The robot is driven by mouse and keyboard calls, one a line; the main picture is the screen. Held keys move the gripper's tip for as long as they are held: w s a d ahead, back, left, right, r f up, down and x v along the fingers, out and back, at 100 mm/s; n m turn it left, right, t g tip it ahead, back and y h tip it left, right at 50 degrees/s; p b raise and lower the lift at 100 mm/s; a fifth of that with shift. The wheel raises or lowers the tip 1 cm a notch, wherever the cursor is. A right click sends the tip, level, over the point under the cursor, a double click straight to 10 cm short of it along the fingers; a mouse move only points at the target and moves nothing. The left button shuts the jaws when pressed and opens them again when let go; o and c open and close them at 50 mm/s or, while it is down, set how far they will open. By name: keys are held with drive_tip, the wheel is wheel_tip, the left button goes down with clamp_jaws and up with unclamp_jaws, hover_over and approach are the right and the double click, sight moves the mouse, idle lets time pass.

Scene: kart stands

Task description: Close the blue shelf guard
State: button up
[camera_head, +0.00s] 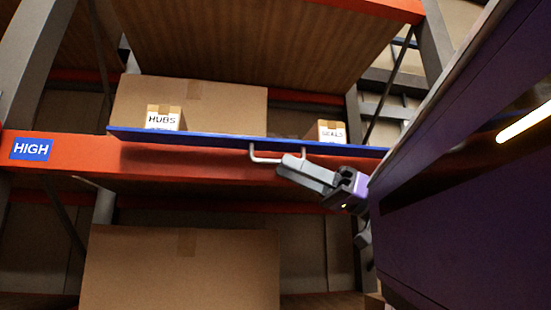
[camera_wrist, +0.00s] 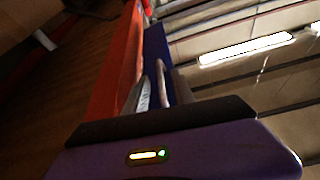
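The blue shelf guard (camera_head: 215,136) is a long, thin blue panel seen nearly edge-on along the front of the orange shelf beam marked HIGH. A pale U-shaped handle (camera_head: 265,159) hangs from its front edge. My gripper (camera_head: 286,164) is at the handle's right part, fingers pointing left, overlapping it in the picture. In the wrist view the blue guard (camera_wrist: 156,48) runs beside the orange beam, and the handle (camera_wrist: 182,88) shows just beyond my gripper body, close to a grey finger. I cannot tell whether the fingers are closed around the handle.
The orange beam (camera_head: 60,165) lies just below the guard. A HUBS box (camera_head: 163,118), a SEALS box (camera_head: 331,132) and a large carton (camera_head: 225,102) stand on the shelf behind the guard. Another carton (camera_head: 180,265) is below. My purple arm fills the right side.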

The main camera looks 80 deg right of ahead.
sight(275, 162)
drive_tip(key=shift+p+x, duration=0.3)
drive_tip(key=shift+x, duration=1.7)
clamp_jaws()
